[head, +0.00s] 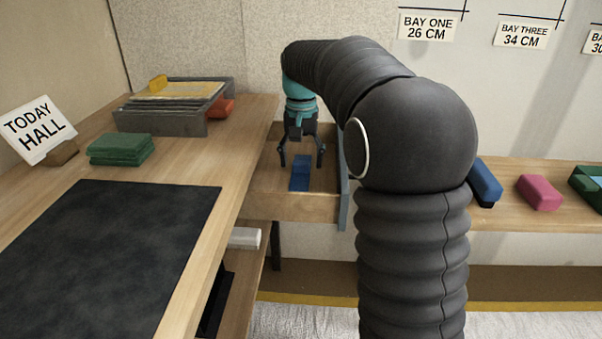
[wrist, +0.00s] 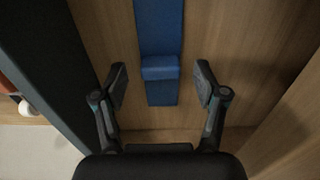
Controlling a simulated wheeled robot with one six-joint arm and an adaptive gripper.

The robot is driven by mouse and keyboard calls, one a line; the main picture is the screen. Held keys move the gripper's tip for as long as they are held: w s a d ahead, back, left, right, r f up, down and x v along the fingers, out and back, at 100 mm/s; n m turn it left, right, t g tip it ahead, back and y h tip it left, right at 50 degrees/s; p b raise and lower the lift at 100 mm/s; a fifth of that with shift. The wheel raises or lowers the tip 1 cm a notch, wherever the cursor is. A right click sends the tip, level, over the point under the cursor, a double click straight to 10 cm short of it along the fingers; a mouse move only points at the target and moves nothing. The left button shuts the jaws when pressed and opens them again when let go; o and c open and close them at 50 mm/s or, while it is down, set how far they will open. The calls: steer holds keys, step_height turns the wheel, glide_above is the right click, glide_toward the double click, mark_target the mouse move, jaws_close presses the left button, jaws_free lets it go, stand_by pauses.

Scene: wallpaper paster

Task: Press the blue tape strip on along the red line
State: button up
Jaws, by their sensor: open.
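A blue strip (head: 299,184) with a raised blue block on it lies in an open wooden drawer (head: 300,208). In the wrist view the blue strip (wrist: 158,28) runs away from me along the drawer floor, with the raised block partway along it. My gripper (head: 301,160) is open above the drawer. In the wrist view my gripper (wrist: 161,84) has one finger on each side of the strip near the raised block, with gaps on both sides. I see no red line in either view.
The drawer's grey-blue panel (head: 343,194) stands close to my arm. A worktop with a dark mat (head: 110,260), green cloths (head: 121,149) and a grey tray (head: 160,121) is at left. A shelf at right holds a blue block (head: 485,180) and a pink block (head: 540,192).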

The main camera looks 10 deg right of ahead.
mark_target(301, 162)
steer(key=shift+f, duration=0.65)
steer(key=c, duration=1)
steer(key=shift+c, duration=0.2)
steer(key=shift+r, duration=0.15)
steer(key=shift+r, duration=0.6)
step_height(301, 162, up, 3)
steer(key=shift+r+p, duration=0.1)
steer(key=shift+p, duration=0.4)
steer(key=w+d+r+p, duration=0.1)
steer(key=d+r, duration=0.5)
steer(key=d, duration=0.5)
steer(key=shift+w+d+r+p, duration=0.15)
steer(key=shift+w+d+p, duration=0.1)
steer(key=shift+p, duration=0.15)
